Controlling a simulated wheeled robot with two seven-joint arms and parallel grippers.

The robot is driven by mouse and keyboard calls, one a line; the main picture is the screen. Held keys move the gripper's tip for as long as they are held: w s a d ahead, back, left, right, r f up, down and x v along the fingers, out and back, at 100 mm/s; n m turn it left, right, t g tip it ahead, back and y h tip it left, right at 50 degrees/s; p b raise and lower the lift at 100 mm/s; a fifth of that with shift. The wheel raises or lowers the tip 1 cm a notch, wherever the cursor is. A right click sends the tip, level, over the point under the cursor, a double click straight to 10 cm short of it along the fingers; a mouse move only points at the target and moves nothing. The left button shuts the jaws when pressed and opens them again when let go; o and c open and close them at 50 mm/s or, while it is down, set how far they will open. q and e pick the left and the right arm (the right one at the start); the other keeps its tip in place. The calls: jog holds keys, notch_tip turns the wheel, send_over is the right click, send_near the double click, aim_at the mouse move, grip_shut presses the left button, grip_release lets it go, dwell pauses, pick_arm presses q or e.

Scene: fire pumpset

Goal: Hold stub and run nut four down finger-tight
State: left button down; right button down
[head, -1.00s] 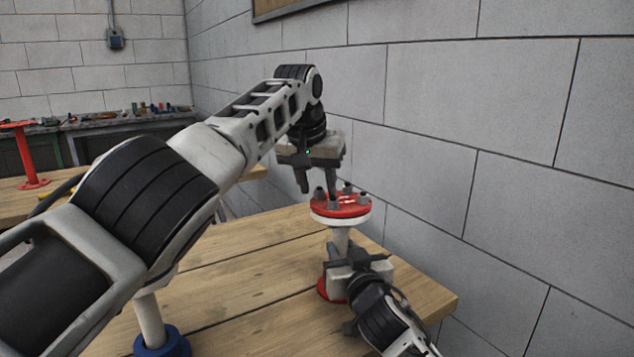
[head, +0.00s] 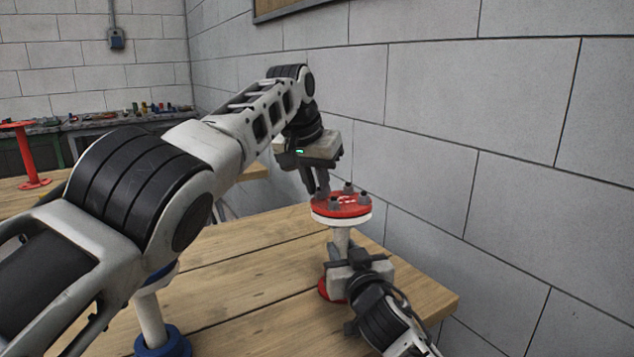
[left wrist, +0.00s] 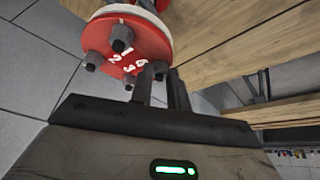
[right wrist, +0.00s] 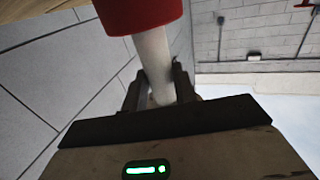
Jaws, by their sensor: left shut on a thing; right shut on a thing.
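The stub stands upright on the wooden table, with a white pipe (head: 342,238) between a red upper flange (head: 342,208) and a red lower flange (head: 325,290). Several grey nuts on studs rise from the upper flange, which carries white numbers. My left gripper (head: 317,190) points down at the flange's left side. It is shut on one nut (left wrist: 160,68), partly hidden by the fingers (left wrist: 160,90). My right gripper (head: 341,252) is shut on the pipe below the upper flange. The right wrist view shows the pipe (right wrist: 153,60) between its fingers (right wrist: 157,88).
A block wall (head: 480,130) stands close on the right. A blue-based white post (head: 150,320) is at the near left of the table (head: 255,270), partly behind my left arm. A red flanged stand (head: 25,155) and a cluttered bench (head: 110,120) are at the back left.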

pick_arm(q)
jog(key=c, duration=1.3)
grip_release()
jog(key=shift+c, duration=0.2)
jog(key=shift+n, duration=0.5)
jog(key=shift+y, duration=0.3)
jog(key=shift+s+d+r+n, duration=0.1)
jog(key=shift+r+n, duration=0.2)
jog(key=shift+r, duration=0.1)
jog(key=v, duration=1.1)
jog(key=shift+s, duration=0.2)
